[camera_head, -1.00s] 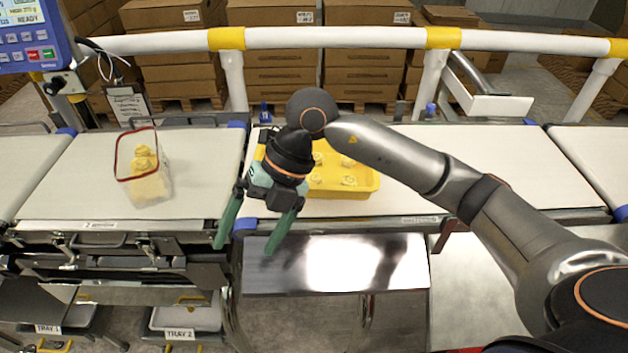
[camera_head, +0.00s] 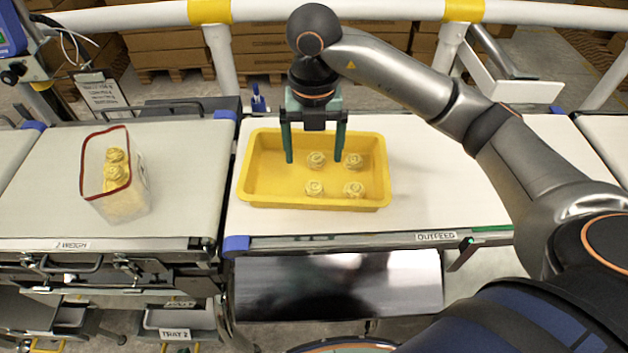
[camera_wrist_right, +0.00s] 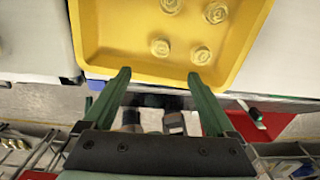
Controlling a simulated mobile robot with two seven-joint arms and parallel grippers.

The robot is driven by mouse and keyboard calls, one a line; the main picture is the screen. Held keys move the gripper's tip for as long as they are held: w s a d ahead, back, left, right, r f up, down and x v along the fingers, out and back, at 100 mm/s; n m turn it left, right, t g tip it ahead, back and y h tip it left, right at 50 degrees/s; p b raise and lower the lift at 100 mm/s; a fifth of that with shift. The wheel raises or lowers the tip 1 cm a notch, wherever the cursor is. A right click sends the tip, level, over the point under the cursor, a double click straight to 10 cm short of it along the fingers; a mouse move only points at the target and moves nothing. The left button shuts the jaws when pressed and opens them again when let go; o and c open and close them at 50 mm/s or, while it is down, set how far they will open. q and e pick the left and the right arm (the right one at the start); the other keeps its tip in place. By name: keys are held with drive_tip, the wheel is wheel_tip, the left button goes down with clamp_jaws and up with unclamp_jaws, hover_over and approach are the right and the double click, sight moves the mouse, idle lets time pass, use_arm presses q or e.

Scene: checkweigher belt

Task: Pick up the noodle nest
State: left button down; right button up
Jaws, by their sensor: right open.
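Several pale yellow noodle nests lie apart in the yellow tray; in the head view these include a back-left nest (camera_head: 317,159), a back-right nest (camera_head: 353,160), a front-left nest (camera_head: 314,188) and a front-right nest (camera_head: 353,189). The yellow tray (camera_head: 262,186) stands on the outfeed belt. My right gripper (camera_head: 315,160) is open and empty, pointing down at the tray's back part; its fingers appear on either side of the back-left nest, height unclear. In the right wrist view the nests, such as one (camera_wrist_right: 159,47), lie beyond the fingertips (camera_wrist_right: 160,74). My left gripper is not in view.
A clear container with a red rim (camera_head: 83,170) holds more nests (camera_head: 116,173) on the weigh belt (camera_head: 185,170) at left. A white rail (camera_head: 375,10) runs behind the belts. The outfeed belt (camera_head: 440,205) is clear right of the tray.

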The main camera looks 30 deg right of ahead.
hover_over(314, 186)
drive_tip(key=f, duration=0.4)
drive_tip(key=shift+s+a+f, duration=0.25)
drive_tip(key=shift+s+f, duration=0.15)
drive_tip(key=shift+w+d+f+p, duration=0.15)
drive_tip(key=shift+f+p, duration=0.05)
drive_tip(key=shift+f, duration=1.4)
drive_tip(key=shift+w+d+f+p, duration=0.1)
drive_tip(key=shift+w+f+p, duration=0.1)
drive_tip(key=shift+f, duration=1.35)
drive_tip(key=c, duration=1.4)
drive_tip(key=shift+r, duration=0.1)
